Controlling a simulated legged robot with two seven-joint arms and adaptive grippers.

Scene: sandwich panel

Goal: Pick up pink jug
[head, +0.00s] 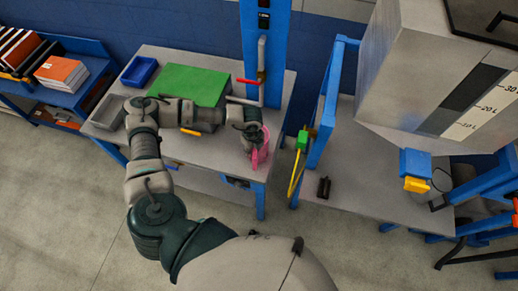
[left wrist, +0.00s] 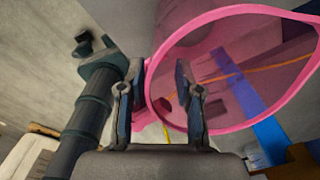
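The pink jug (head: 262,152) stands near the right front corner of the grey table in the head view. My left gripper (head: 252,138) is just over it and hides part of it. In the left wrist view the jug's wide pink rim (left wrist: 232,14) fills the upper right, and I look in through its see-through mouth. The fingers of my left gripper (left wrist: 158,90) are apart, one on each side of the jug's near left edge. The right finger overlaps the mouth. I cannot tell whether either finger touches the jug. My right gripper is not in view.
The grey table (head: 222,165) also bears a green board (head: 190,84), a blue bin (head: 140,70) and a grey tray (head: 107,112). A blue post (head: 265,40) with a red-handled pipe rises behind the jug. A second table (head: 365,170) with a large grey tank (head: 430,75) stands right.

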